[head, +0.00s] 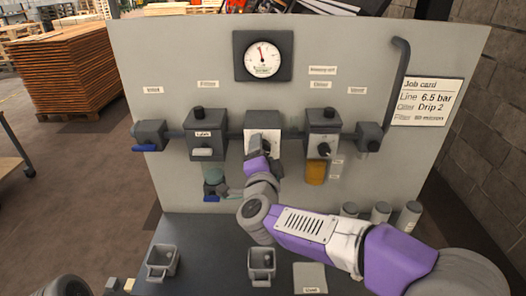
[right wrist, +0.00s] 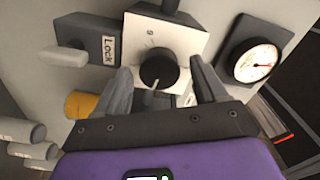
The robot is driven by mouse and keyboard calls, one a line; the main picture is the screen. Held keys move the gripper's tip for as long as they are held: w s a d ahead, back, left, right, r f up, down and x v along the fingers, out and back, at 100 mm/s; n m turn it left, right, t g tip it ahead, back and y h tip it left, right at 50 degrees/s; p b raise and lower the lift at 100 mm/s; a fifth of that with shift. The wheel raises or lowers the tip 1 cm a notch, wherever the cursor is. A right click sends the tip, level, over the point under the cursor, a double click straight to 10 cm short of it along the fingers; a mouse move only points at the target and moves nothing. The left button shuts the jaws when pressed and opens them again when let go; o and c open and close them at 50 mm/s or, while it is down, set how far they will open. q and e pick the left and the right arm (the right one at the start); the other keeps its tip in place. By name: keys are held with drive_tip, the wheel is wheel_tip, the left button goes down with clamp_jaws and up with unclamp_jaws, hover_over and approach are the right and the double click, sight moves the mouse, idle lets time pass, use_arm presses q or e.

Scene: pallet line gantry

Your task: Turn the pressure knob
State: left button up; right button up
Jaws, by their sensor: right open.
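The pressure knob (right wrist: 158,70) is a black round knob with a pale pointer, on a white square plate with a small mark. In the right wrist view it lies between the two fingers of my open right gripper (right wrist: 163,88); I cannot tell if they touch it. In the head view my right gripper (head: 260,150) reaches up to the centre unit's white plate (head: 263,136) and largely hides the knob. The round white pressure gauge (head: 263,56) sits above; its needle points nearly straight up. It also shows in the right wrist view (right wrist: 255,62). My left gripper is out of view.
The Lock unit (head: 204,133) stands left of the knob unit. The drip unit (head: 323,132) with its amber bowl (head: 316,173) stands right. A job card (head: 430,102) reads Line 6.5 bar, Drip 2. Grey cups (head: 162,262) and cylinders (head: 381,212) stand on the bench below.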

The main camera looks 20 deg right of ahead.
drive_tip(key=v, duration=0.6)
drive_tip(key=shift+s, duration=0.35)
